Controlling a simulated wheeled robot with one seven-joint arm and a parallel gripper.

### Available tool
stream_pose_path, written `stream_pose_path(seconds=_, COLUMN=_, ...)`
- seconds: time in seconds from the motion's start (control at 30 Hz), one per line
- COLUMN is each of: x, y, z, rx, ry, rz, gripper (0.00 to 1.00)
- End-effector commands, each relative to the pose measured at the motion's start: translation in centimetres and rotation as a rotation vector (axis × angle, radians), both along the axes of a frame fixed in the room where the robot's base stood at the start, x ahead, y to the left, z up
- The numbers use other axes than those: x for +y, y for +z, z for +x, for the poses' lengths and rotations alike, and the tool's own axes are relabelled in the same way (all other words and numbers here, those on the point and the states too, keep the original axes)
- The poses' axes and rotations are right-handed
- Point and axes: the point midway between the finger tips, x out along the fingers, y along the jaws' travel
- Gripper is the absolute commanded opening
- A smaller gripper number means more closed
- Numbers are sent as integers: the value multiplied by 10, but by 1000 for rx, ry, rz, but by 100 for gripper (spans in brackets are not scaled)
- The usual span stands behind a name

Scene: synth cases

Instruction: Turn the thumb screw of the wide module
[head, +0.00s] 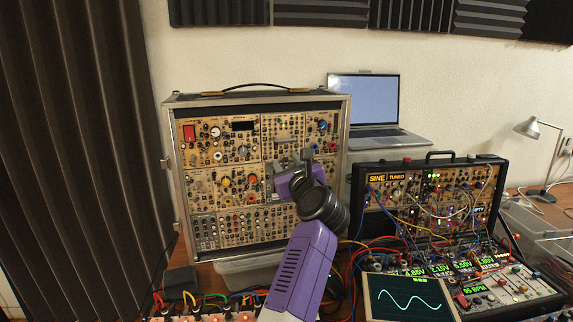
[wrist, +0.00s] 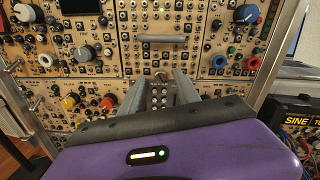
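A tall case of synth modules (head: 345,140) stands upright at the middle left, its tan panels facing me. My gripper (wrist: 160,78) is in front of the middle column of panels, its two grey fingers apart with no object held between them. A small round metal knob or screw (wrist: 161,75) shows between the fingertips; I cannot tell whether the fingers touch it. A panel with a grey handle bar (wrist: 160,39) is just above. In the head view my gripper (head: 295,164) hides part of the panels. I cannot tell for sure which module is the wide one.
Large knobs stand out nearby: a grey one (wrist: 84,53), a yellow one (wrist: 69,102) and a blue one (wrist: 246,14). A second synth case (head: 430,157) with many cables is to the right. A laptop (head: 364,100) is behind.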

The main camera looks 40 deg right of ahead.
Motion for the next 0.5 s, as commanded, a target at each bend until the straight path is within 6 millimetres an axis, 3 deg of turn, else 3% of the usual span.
stream_pose_path(seconds=0.5, x=31, y=-1, z=-61, rx=1, ry=2, rz=-1, gripper=39)
